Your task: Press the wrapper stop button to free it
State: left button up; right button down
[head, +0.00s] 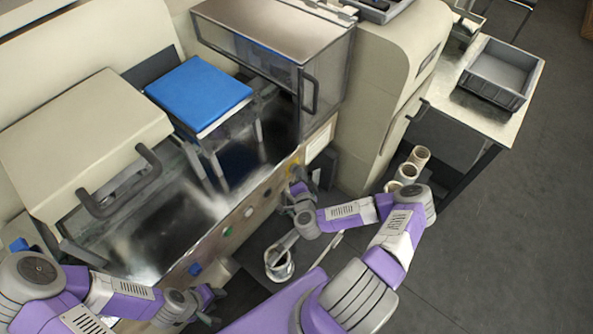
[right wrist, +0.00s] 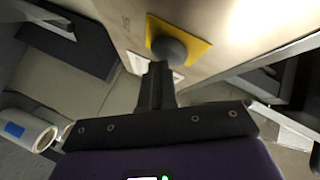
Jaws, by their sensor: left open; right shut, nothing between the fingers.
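The stop button (right wrist: 168,50) shows in the right wrist view as a dark round knob on a yellow square plate (right wrist: 200,50), fixed to the wrapper's beige front panel. In the head view the yellow plate (head: 294,162) is partly hidden behind my right gripper (head: 297,182). My right gripper is shut and empty. In the right wrist view its fingertips (right wrist: 158,68) are right at the button's lower edge; I cannot tell whether they touch it. My left gripper (head: 211,301) is open near the lower left end of the wrapper's front panel, away from the stop button.
A green button (head: 228,231) and a blue button (head: 195,269) sit further left on the panel. A container (head: 280,265) stands below the panel. Several rolls (head: 408,172) stand at the right. A grey crate (head: 496,76) is on a side table. Floor at right is clear.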

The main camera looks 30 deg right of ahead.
jog(key=shift+w+a, duration=0.1)
jog(key=shift+w, duration=0.05)
dwell(0.5)
jog(key=shift+w+a+r, duration=0.1)
jog(key=shift+w, duration=0.2)
jog(key=shift+p, duration=0.3)
jog(key=shift+s, duration=0.2)
jog(key=s+d+p, duration=0.1)
jog(key=s+d, duration=0.1)
jog(key=s, duration=0.4)
jog(key=shift+p, duration=0.35)
jog(key=shift+a, duration=0.1)
dwell(0.4)
